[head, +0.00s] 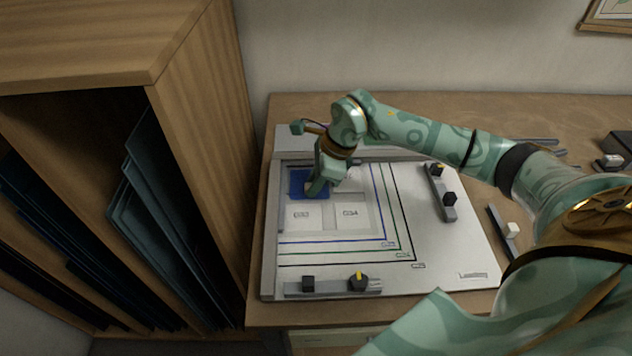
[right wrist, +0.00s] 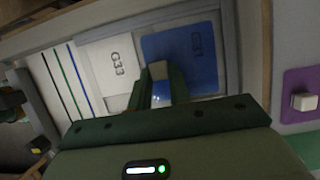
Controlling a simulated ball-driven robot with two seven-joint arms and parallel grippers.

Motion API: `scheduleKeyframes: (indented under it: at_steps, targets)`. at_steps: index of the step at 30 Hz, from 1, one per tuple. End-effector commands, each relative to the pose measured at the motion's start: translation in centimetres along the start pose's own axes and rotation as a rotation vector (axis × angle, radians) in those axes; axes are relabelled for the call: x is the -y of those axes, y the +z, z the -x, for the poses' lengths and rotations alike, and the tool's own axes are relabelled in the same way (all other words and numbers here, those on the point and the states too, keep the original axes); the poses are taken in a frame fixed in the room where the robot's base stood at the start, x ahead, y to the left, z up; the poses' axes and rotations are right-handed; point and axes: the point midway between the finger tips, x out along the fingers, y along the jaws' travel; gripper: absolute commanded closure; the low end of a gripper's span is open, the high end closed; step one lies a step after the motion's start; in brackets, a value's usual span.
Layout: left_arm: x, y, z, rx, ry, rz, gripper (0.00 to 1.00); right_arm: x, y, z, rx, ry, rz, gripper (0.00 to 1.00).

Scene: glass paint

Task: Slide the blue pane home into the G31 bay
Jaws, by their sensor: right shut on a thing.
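The blue pane (head: 299,184) lies over the upper-left bay of the white board (head: 440,262). In the right wrist view the blue pane (right wrist: 192,52) covers the bay, and a dark label that looks like G31 shows through it. My right gripper (head: 319,187) reaches down onto the pane's right part. In the right wrist view its fingers (right wrist: 160,84) are shut on a small pale grip piece (right wrist: 158,70) at the pane's edge. I cannot tell whether the pane is fully seated. My left gripper is not in view.
The G33 bay (head: 302,215) and G34 bay (head: 350,212) lie below. A grey bar with dark knobs (head: 333,285) runs along the board's front, another (head: 441,193) stands right. A wooden rack (head: 200,130) with dark panes stands close on the left.

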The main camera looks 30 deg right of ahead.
Motion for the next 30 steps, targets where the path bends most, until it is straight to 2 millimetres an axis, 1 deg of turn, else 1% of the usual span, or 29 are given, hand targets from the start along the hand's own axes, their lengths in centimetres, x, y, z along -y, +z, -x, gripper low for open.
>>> scheduleKeyframes:
  at_steps: [30]
  targets:
    - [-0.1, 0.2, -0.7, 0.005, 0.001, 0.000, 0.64, 1.1, 1.1, -0.4, 0.001, -0.001, 0.001, 1.00]
